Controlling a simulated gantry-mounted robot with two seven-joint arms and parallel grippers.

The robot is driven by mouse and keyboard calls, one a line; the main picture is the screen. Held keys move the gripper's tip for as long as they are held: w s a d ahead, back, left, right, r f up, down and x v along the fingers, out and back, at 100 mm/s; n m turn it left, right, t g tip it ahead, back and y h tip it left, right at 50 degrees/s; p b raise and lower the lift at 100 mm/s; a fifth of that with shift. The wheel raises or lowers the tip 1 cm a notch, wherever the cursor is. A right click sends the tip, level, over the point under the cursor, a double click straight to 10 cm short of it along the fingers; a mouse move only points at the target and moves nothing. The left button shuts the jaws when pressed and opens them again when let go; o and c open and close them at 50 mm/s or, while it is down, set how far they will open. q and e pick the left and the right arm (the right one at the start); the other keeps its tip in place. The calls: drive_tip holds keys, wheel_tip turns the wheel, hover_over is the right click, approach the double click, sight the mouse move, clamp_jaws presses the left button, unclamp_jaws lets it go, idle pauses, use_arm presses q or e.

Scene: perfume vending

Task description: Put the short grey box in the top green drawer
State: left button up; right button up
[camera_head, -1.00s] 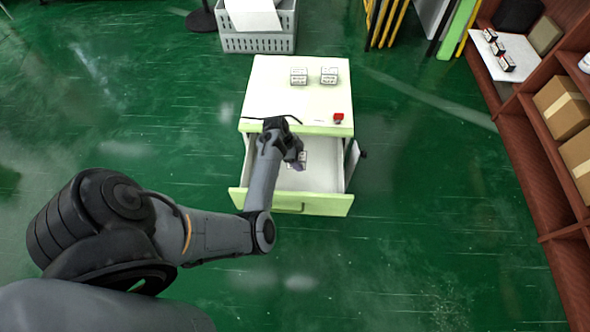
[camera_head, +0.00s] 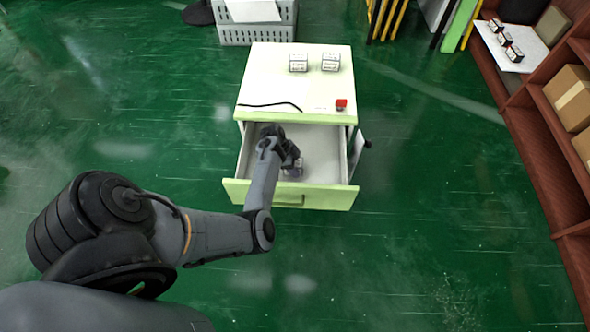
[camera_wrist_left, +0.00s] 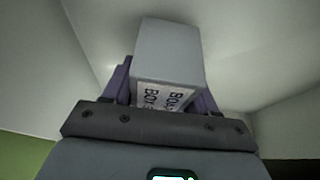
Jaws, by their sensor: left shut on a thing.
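The green-fronted drawer (camera_head: 236,191) is pulled open at the top of a white cabinet, and its white inside shows. In the left wrist view, the left gripper (camera_wrist_left: 170,95) is shut on the short grey box (camera_wrist_left: 170,50), with a purple finger on each side. White labels with black print show on the box's near face. White drawer walls surround it. I cannot tell if the box touches the drawer floor. My right gripper is not in view.
On the cabinet top (camera_head: 275,75) stand two small labelled boxes (camera_head: 298,63), a red button (camera_head: 341,104) and a black cable. A grey crate (camera_head: 258,33) stands behind. A brown shelf (camera_head: 530,130) with cartons is at the right.

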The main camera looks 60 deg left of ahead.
use_arm(q)
drive_tip(key=shift+f, duration=0.7)
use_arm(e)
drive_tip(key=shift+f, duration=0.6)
use_arm(q)
drive_tip(key=shift+f, duration=0.15)
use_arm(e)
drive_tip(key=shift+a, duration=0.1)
use_arm(q)
drive_tip(key=o, duration=1.1)
